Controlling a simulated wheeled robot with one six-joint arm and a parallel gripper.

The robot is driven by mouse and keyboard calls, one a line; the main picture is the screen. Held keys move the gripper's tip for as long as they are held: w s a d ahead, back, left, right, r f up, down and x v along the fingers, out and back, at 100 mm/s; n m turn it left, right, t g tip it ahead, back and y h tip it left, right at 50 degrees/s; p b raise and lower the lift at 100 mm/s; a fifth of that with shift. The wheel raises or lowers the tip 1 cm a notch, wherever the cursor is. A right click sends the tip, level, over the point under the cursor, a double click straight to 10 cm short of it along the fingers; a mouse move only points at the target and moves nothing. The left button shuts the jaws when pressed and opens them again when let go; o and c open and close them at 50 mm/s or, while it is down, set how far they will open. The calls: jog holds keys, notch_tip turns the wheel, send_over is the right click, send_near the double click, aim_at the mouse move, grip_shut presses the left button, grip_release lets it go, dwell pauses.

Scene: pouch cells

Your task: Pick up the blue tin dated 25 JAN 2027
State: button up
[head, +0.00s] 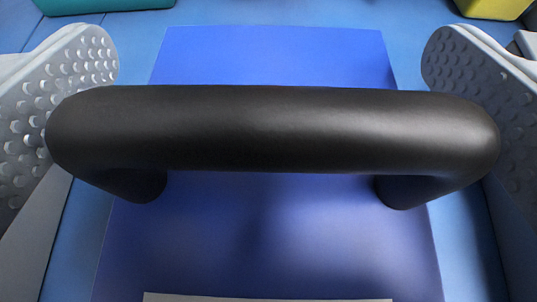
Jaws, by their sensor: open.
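A blue tin (270,55) with a flat top fills the middle of the head view. A thick black bar handle (270,128) on two short posts stands above its top. A strip of pale label (265,297) shows at the bottom edge, but no date can be read. My gripper (271,65) is open, with one grey dimpled finger at the left and one at the right. The handle lies crosswise between the fingers, its rounded ends overlapping the finger pads in view. I cannot tell whether they touch.
A teal object (100,5) is cut off at the top left. A yellow-green object (495,8) is cut off at the top right. A lighter blue surface shows around the tin, with bare strips on both sides.

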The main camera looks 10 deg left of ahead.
jog(key=c, duration=1.6)
jog(key=shift+c, duration=0.9)
jog(key=shift+r, duration=0.1)
